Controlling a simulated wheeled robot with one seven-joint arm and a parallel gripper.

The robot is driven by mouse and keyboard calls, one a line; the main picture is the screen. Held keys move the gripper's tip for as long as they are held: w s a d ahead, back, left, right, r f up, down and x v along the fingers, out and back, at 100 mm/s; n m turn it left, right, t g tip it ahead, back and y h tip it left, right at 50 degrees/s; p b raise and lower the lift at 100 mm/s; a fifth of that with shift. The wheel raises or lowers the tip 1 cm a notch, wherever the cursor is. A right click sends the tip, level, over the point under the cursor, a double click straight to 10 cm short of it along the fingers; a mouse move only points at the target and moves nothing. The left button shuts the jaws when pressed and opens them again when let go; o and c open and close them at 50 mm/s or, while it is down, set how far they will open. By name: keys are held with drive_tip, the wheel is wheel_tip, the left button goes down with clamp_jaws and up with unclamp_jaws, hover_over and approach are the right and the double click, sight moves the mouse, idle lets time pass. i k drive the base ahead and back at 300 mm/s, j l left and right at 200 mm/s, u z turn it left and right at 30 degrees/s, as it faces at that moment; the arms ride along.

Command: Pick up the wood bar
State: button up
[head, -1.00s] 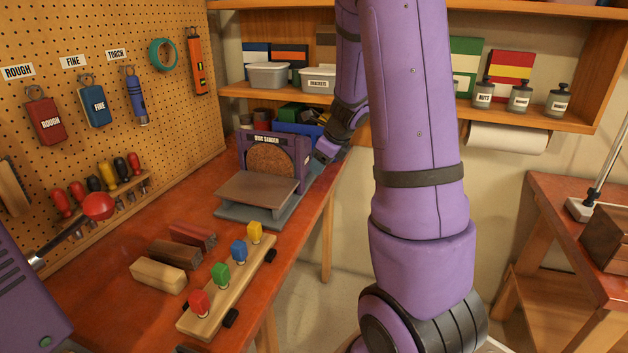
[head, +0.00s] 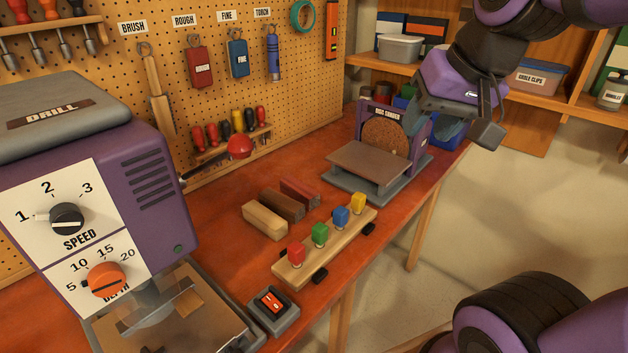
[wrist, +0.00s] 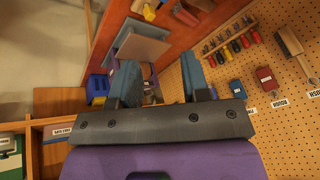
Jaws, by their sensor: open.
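Three short bars lie side by side on the red-brown bench: a pale wood bar (head: 265,221) in front, a dark brown bar (head: 282,205) behind it, and a reddish bar (head: 300,191) furthest back. I cannot tell from looks alone which one is the wood bar named. My gripper (head: 466,118) is open and empty, raised beside the disc sander, well to the right of the bars and apart from them. In the wrist view, its two blue-grey fingers (wrist: 158,78) stand apart with nothing held between them.
A rail with coloured pegs (head: 325,249) lies just in front of the bars. The disc sander (head: 370,168) stands behind right. The drill (head: 90,190) and a red switch box (head: 273,306) stand front left. A red ball-ended lever (head: 238,147) juts out above the bench.

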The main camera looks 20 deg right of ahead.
sight(296, 190)
drive_tip(key=i+l+u, duration=0.2)
drive_tip(key=l, duration=0.15)
drive_tip(key=i+l+u, duration=0.15)
drive_tip(key=l, duration=0.15)
drive_tip(key=i+l+u, duration=0.2)
drive_tip(key=l, duration=0.2)
drive_tip(key=l+u, duration=0.2)
drive_tip(key=l, duration=0.15)
drive_tip(key=l+u, duration=0.15)
drive_tip(key=l, duration=0.25)
